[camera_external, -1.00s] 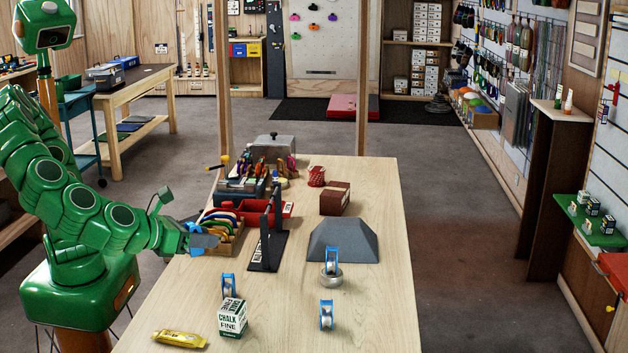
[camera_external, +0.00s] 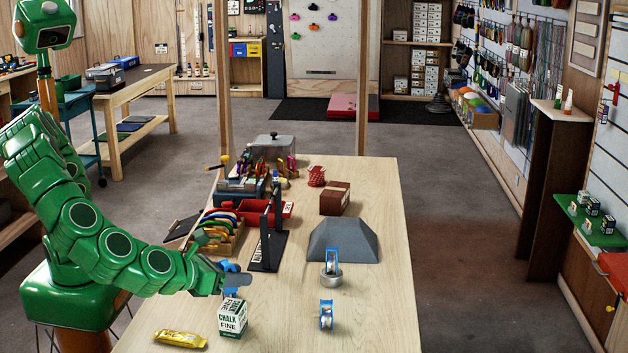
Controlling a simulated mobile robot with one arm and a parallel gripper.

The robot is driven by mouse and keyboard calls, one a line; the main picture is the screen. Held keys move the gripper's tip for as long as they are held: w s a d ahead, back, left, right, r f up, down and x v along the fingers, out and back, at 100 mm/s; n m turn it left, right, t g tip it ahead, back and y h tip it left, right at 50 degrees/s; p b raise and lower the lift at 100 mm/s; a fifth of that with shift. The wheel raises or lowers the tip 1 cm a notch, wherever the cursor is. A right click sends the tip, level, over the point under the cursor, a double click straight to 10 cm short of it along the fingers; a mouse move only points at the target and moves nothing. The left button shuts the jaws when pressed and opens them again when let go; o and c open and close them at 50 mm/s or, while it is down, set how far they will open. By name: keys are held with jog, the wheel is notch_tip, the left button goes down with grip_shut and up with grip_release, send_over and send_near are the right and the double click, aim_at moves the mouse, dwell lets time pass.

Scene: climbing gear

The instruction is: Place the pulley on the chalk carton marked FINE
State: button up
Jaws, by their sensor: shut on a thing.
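The chalk carton marked FINE (camera_external: 233,318), white and green, stands upright near the front of the wooden table. My gripper (camera_external: 236,280) is just behind the carton, shut on a blue-framed pulley (camera_external: 229,293). My gripper and the carton hide most of this pulley, and I cannot tell whether it still touches the table. A second blue pulley (camera_external: 326,315) stands to the right of the carton. A third blue pulley (camera_external: 332,258) stands at a round silver piece, in front of the grey block.
A yellow wrapped bar (camera_external: 180,339) lies left of the carton. Behind my gripper are a black upright stand (camera_external: 266,250) and a wooden rack of coloured gear (camera_external: 222,240). A grey sloped block (camera_external: 345,240) and brown box (camera_external: 335,198) are farther back. The table's right front is clear.

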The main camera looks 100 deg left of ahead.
aim_at(237, 289)
jog(key=shift+w+f, duration=0.2)
jog(key=shift+f, duration=0.05)
jog(key=shift+d+f, duration=0.1)
jog(key=shift+f, duration=1.4)
jog(key=o, duration=1.1)
jog(key=shift+f, duration=0.1)
